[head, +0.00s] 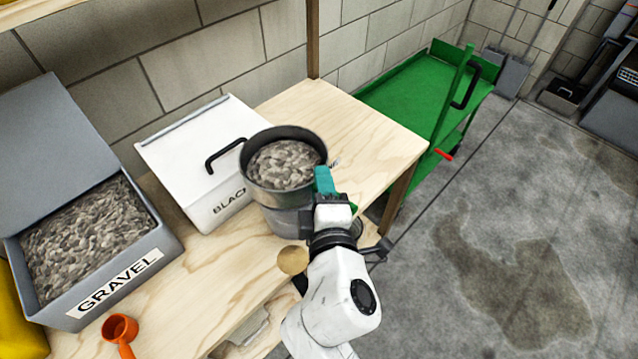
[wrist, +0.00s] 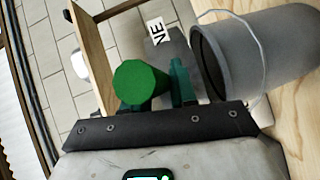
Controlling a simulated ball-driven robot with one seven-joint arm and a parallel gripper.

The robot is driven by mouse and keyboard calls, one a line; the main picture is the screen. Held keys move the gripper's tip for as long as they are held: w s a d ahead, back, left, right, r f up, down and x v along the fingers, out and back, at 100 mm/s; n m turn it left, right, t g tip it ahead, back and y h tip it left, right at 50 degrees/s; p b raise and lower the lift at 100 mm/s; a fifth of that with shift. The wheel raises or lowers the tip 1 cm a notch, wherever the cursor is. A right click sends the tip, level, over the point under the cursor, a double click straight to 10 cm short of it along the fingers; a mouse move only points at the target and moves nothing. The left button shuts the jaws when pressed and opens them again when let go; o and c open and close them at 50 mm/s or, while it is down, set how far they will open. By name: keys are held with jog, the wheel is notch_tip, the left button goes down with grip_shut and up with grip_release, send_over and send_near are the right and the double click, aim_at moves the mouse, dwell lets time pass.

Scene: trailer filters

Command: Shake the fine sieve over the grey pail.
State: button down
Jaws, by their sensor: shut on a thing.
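The fine sieve (head: 258,186) is a round grey pan full of grey gravel, held level over the grey pail (head: 283,224). My gripper (head: 325,184), with teal fingers, is at its right side, shut on the sieve's green handle, whose round end shows in the wrist view (wrist: 140,82). A label ending in "NE" (wrist: 156,32) shows there on the sieve's grey wall. The pail also shows in the wrist view (wrist: 275,50), sideways, with a wire bail. The sieve and pail appear slightly apart. The pail's inside is mostly hidden.
The pail stands on a wooden bench (head: 345,122). Left are a white lidded box (head: 180,160) marked "BLACK", an open grey gravel bin (head: 150,255) and an orange scoop (head: 119,328). A green cart (head: 405,95) stands beyond the bench. Floor at right is clear.

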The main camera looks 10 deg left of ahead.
jog(key=shift+r, duration=0.2)
notch_tip(320, 180, up, 5)
jog(key=p, duration=0.5)
jog(key=shift+f, duration=0.15)
